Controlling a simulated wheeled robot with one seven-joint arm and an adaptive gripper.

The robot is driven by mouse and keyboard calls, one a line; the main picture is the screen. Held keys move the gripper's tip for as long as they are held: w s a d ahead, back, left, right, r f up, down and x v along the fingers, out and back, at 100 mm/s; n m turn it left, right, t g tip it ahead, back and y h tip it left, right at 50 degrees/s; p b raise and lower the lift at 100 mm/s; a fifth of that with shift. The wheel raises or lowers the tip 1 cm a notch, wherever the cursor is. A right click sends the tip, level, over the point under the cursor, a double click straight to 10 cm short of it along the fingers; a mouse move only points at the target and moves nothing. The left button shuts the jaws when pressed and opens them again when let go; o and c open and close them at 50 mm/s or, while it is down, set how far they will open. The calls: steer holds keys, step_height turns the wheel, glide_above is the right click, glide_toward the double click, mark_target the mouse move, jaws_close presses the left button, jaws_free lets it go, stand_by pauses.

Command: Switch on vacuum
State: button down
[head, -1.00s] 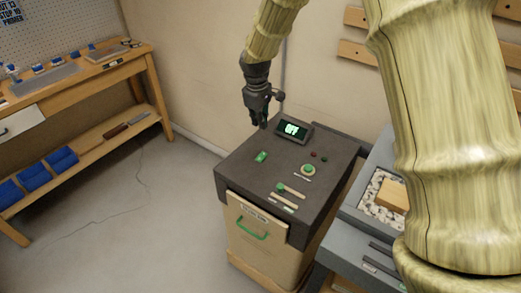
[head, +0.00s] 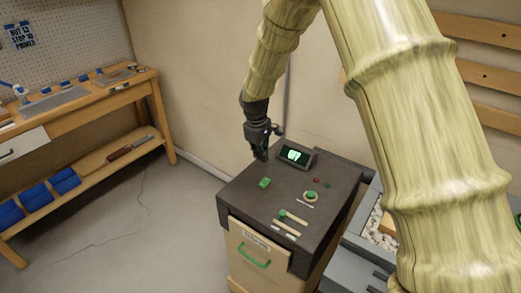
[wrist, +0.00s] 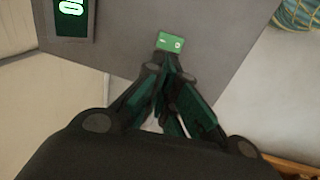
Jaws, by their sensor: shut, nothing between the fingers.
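The green rocker switch (head: 264,182) sits on the dark top of a cabinet (head: 240,196), near its left side. A tilted display (head: 295,156) behind it is lit with text that reads OFF. My gripper (head: 261,158) is shut and empty, pointing down above the cabinet top just behind the switch. In the wrist view the switch (wrist: 169,42) shows just beyond the fingertips (wrist: 170,75), and part of the display (wrist: 72,12) is at the upper left. I cannot tell whether the fingertips touch the panel.
The cabinet top also holds a round green knob (head: 311,196), a slider with a green handle (head: 283,215), and small red and green lamps (head: 316,181). A green drawer handle (head: 254,257) is on its front. A wooden workbench (head: 75,110) stands at left, with open floor between.

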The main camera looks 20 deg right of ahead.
mark_target(261, 181)
steer(key=shift+w+d+f+p, duration=0.2)
steer(key=shift+f+p, duration=0.2)
steer(key=shift+f, duration=1.3)
steer(key=shift+w+d+f+p, duration=0.15)
steer(key=shift+f+p, duration=0.3)
steer(key=shift+f, duration=1.2)
steer(key=shift+w+d+f+p, duration=0.15)
steer(key=shift+f+p, duration=0.25)
steer(key=shift+f, duration=1.3)
steer(key=shift+f, duration=0.1)
steer(key=shift+d+f+g+y, duration=0.2)
steer(key=shift+f+g+y, duration=0.05)
steer(key=shift+g+y, duration=0.05)
steer(key=shift+s+a+r+p, duration=0.15)
steer(key=shift+s+a+p, duration=0.05)
steer(key=shift+a+p, duration=0.1)
steer(key=shift+s+a+r, duration=0.1)
steer(key=shift+s+a, duration=0.2)
steer(key=shift+a, duration=0.1)
